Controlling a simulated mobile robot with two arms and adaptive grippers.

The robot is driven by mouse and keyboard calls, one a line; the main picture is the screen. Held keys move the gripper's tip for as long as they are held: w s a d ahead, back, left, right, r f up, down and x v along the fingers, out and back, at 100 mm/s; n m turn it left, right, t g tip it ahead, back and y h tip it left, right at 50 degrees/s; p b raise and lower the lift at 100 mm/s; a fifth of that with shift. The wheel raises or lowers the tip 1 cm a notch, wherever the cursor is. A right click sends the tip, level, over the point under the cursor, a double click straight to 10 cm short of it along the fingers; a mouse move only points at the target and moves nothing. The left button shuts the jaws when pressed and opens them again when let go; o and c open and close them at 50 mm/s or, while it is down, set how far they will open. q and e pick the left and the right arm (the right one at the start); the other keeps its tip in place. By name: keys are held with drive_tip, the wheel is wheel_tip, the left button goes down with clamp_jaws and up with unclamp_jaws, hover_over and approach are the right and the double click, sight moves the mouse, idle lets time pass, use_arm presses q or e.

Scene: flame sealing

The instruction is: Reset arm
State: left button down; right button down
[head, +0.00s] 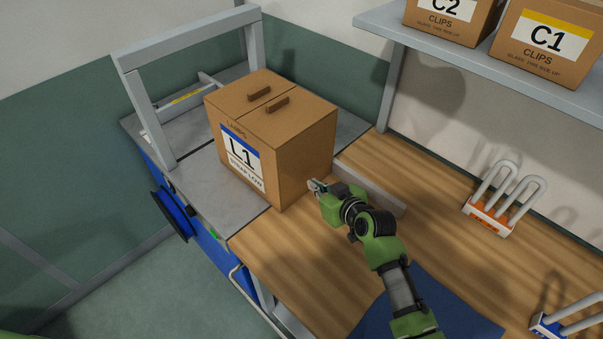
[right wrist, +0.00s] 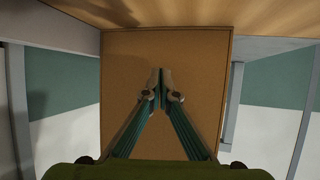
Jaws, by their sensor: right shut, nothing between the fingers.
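My right arm reaches in from the bottom right of the head view. Its gripper (head: 315,186) is shut and empty, just beside the right side of the brown box marked L1 (head: 286,137). Whether the fingertips touch the box is hard to tell. In the right wrist view the shut fingers (right wrist: 161,73) point at a plain brown box face (right wrist: 200,60). The L1 box stands closed and upright on a grey metal surface, with two small brown blocks on its top. My left gripper is not in view.
A grey frame (head: 186,43) arches behind the box. A low grey rail (head: 372,190) lies on the wooden table (head: 290,240) by my right gripper. A white-looped rack with an orange base (head: 488,215) stands at right. Boxes C2 (head: 445,25) and C1 (head: 541,45) sit on the shelf.

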drive_tip(key=shift+s+d+r+p, duration=0.1)
drive_tip(key=shift+s+d+p, duration=0.2)
drive_tip(key=shift+s+d, duration=0.55)
drive_tip(key=shift+s+d+p, duration=0.3)
drive_tip(key=shift+s+d, duration=0.35)
drive_tip(key=shift+d, duration=0.3)
